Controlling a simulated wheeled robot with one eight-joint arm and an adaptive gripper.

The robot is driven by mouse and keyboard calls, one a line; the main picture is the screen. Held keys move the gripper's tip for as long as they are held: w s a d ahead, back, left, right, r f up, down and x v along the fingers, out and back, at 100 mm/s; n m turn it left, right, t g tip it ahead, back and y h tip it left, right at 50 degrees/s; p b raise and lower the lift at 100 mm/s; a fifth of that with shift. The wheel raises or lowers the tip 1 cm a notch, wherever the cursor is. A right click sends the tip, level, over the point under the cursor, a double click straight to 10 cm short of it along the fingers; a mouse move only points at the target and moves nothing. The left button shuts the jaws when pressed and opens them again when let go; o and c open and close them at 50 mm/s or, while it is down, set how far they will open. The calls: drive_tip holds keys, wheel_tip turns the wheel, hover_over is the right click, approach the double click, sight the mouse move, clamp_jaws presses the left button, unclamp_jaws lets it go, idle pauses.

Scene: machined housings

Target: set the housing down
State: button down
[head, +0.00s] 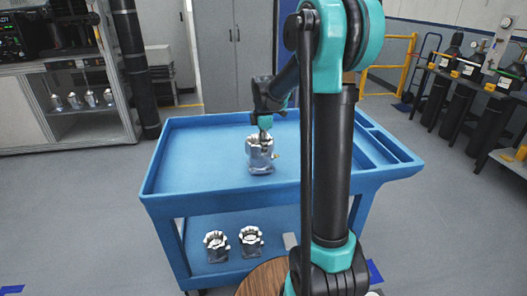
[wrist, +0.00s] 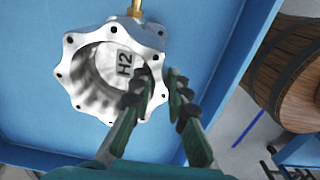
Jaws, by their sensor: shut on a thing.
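The housing (head: 260,161) is a silvery metal body with a scalloped, bolt-holed flange facing up and a small brass fitting on its side. In the wrist view the housing (wrist: 92,48) shows its open bore, with a label "H2" inside and the brass fitting at the top. My gripper (head: 265,135) comes down on it from above. In the wrist view my gripper (wrist: 158,92) is shut on the flange wall, one finger at the bore side and one outside. The housing is over the blue cart's top tray (head: 205,160); I cannot tell whether its base touches the tray.
The tray around the housing is clear, with a raised rim and narrow compartments (head: 385,148) on the right. Two similar housings (head: 217,246) (head: 251,241) stand on the lower shelf. A wooden barrel (head: 264,279) stands in front. Gas cylinders (head: 465,100) stand at right.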

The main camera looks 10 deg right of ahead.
drive_tip(key=shift+f, duration=0.65)
drive_tip(key=c, duration=1.5)
unclamp_jaws()
drive_tip(key=shift+f, duration=0.1)
